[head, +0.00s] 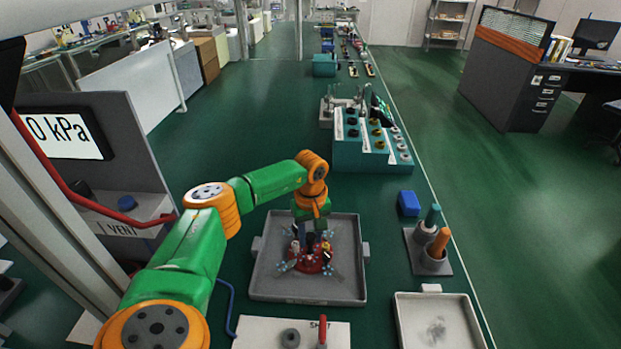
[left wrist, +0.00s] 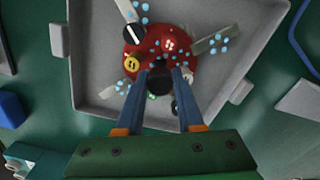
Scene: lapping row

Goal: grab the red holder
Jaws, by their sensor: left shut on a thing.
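The red holder (head: 313,263) is a round red piece with several light arms dotted with blue, and small black, yellow and white parts on it. It is in the grey tray (head: 300,297), below my left gripper (head: 311,238). In the left wrist view, the red holder (left wrist: 150,50) shows beyond the fingers. My left gripper (left wrist: 160,80) is shut on the dark round knob at its middle. I cannot tell whether the holder touches the tray floor. The fingers hide part of it. My right gripper is not in view.
A stand with green-topped and orange-topped tools (head: 437,252) and a blue block (head: 409,203) are right of the tray. A shallow light tray (head: 440,318) is at front right. A white board (head: 260,332) lies in front. A teal control box (head: 370,148) stands behind.

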